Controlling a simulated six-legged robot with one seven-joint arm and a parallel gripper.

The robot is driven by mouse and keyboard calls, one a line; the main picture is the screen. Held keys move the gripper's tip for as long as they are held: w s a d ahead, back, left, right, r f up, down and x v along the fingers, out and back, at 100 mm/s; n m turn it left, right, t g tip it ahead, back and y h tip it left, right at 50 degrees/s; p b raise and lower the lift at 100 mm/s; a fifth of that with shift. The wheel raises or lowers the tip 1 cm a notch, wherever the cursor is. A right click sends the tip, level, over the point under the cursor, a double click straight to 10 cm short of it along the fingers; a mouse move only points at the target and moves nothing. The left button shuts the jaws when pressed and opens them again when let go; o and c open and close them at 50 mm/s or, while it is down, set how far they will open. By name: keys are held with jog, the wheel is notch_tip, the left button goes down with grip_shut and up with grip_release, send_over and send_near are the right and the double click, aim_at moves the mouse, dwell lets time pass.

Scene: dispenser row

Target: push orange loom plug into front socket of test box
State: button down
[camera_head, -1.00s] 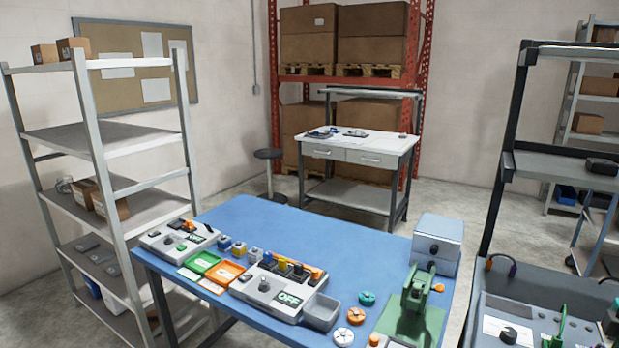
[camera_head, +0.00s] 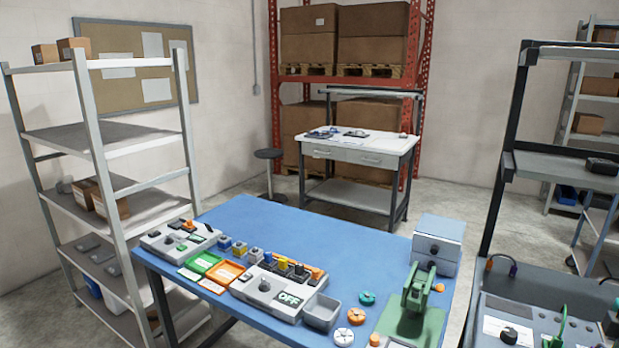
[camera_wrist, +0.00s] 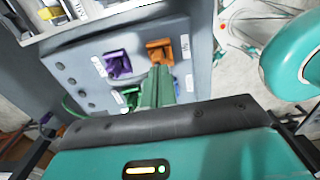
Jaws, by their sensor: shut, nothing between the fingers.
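In the wrist view the grey test box (camera_wrist: 85,65) has a face with a purple socket (camera_wrist: 118,64) and an orange socket (camera_wrist: 160,50) beside white labels. A green part (camera_wrist: 130,96) is below the purple one. My gripper (camera_wrist: 160,75) is shut and empty, its green fingers close in front of the face, just below the orange socket. I cannot tell whether they touch it. Whether an orange plug sits in that socket is unclear. In the head view, an orange cable end (camera_head: 490,263) and a purple one (camera_head: 512,270) are at the right bench; my gripper is not visible there.
A teal rounded part (camera_wrist: 292,65) fills the right of the wrist view. A green cable (camera_wrist: 72,106) runs left of the box. In the head view, a blue table (camera_head: 235,225) holds switch units and a green press (camera_head: 415,300). A dark upright (camera_head: 500,170) stands right of it.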

jog(key=shift+f, duration=0.85)
jog(key=shift+r, duration=0.1)
jog(key=shift+r, duration=2.95)
